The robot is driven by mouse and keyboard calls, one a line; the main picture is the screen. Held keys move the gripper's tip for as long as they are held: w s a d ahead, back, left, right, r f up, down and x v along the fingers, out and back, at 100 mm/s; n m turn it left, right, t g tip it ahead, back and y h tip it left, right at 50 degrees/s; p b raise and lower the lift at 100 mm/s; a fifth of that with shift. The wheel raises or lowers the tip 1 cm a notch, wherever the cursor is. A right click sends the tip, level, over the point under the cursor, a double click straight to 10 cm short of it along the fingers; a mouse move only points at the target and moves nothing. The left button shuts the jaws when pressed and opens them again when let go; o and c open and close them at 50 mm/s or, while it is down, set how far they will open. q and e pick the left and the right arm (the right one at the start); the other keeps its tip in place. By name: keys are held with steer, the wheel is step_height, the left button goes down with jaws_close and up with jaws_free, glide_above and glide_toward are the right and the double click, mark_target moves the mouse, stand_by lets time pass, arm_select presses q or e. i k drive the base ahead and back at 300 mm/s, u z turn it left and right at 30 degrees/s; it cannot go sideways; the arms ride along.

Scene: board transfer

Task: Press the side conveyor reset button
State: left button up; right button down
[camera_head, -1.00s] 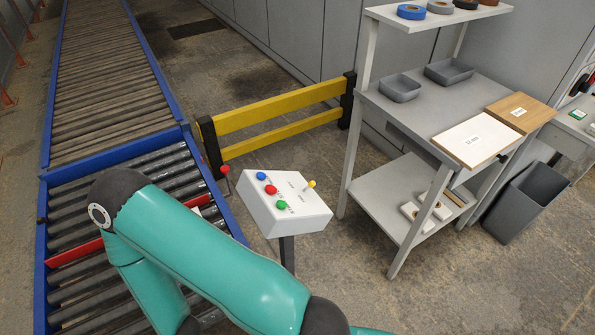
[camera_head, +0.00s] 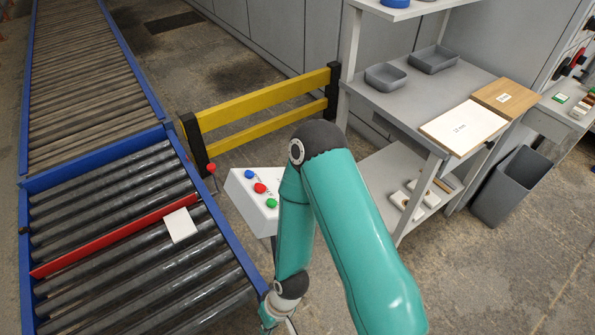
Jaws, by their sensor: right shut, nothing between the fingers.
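A white control box (camera_head: 240,201) on a post stands right of the conveyor. On its top are a blue button (camera_head: 249,174), a red button (camera_head: 260,188) and a green button (camera_head: 271,203). Their labels are too small to read, so I cannot tell which is the reset button. My right arm covers the box's right part. My right gripper (camera_head: 278,322) is at the bottom edge, partly cut off, below and in front of the box and apart from the buttons. It is shut and empty. My left gripper is out of view.
The roller conveyor (camera_head: 130,185) runs along the left, with a red bar (camera_head: 115,236) and a white plate (camera_head: 180,225) across it. A yellow barrier (camera_head: 265,98) stands behind the box. A grey workbench (camera_head: 430,92) with trays and boards is at the right.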

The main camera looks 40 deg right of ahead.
mark_target(249, 174)
steer(key=z, duration=0.7)
steer(key=k, duration=0.55)
steer(key=u, duration=5.85)
steer(key=k, duration=0.55)
steer(key=z, duration=5.85)
